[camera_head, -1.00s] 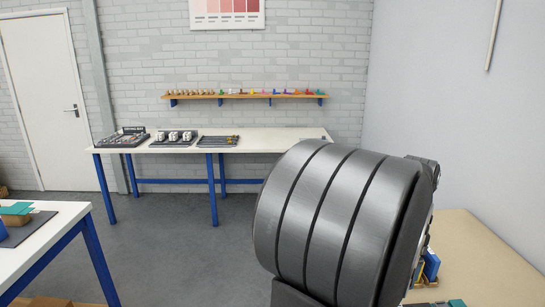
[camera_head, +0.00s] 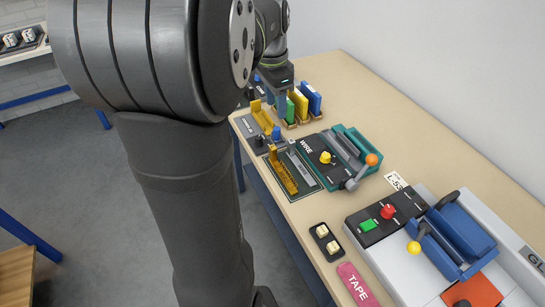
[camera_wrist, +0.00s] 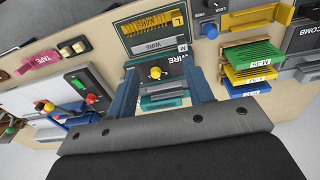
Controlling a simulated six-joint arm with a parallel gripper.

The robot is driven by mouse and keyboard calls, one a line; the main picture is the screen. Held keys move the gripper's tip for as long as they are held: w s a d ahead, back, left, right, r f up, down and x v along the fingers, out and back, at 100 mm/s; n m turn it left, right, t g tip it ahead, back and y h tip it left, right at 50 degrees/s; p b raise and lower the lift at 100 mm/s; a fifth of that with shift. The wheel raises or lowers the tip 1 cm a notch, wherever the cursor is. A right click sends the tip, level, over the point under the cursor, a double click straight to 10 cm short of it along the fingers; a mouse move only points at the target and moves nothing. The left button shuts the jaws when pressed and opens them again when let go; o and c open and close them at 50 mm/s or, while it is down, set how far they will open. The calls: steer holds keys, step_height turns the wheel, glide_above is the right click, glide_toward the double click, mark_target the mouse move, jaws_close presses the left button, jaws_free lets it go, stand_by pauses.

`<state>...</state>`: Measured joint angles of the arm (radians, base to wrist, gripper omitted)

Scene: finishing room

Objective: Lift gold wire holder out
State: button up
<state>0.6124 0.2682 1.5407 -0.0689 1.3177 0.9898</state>
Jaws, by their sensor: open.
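A gold wire holder (camera_head: 285,175), comb-like, lies in a dark green tray (camera_head: 308,186) at the bench's front edge. The teal WIRE machine (camera_head: 352,150) stands beside the tray, with a yellow knob and an orange-tipped lever. My gripper (camera_head: 282,104) is over the bench, beyond the holder in the head view. In the wrist view my gripper (camera_wrist: 161,68) is open and empty, its fingers apart above the WIRE machine, away from the holder.
Another yellow-gold piece (camera_head: 262,117) lies farther along the bench, near a blue knob (camera_head: 277,131). Upright green, yellow and blue packs (camera_head: 302,101) stand behind. A blue-handled machine (camera_head: 455,235) and a pink TAPE label (camera_head: 356,284) are nearer. Bare bench (camera_head: 385,110) runs along the wall.

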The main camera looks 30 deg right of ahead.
steer(key=w+a+f+h, duration=0.3)
steer(key=a+f+h, duration=0.1)
steer(key=a, duration=0.2)
glide_toward(273, 147)
steer(key=x, duration=0.5)
steer(key=shift+s+a+f, duration=0.1)
steer(key=shift+a+f, duration=0.05)
steer(key=shift+a, duration=0.2)
steer(key=shift+d+x, duration=0.25)
steer(key=shift+x, duration=2.45)
jaws_close()
steer(key=shift+r, duration=0.25)
